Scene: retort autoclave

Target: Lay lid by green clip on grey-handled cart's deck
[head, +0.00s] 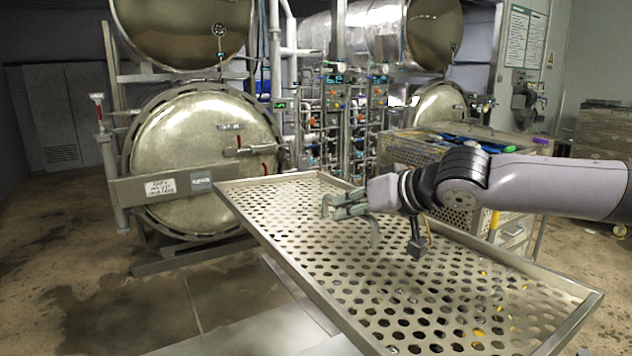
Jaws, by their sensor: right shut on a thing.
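The lid is a large perforated metal panel (300,242) with a raised rim, slanting from the centre to the lower right. My right gripper (350,212) is over its far part, its grey-green fingers shut on the lid; the exact contact is hard to make out. Yellow and grey patches show through its holes, so what lies under it is mostly hidden. My left gripper is not in view.
A perforated metal basket (405,152) with blue and purple items stands behind my right arm. A round autoclave door (200,150) is at the left, with pipes and valves (335,110) beside it. The wet floor at the lower left (110,310) is clear.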

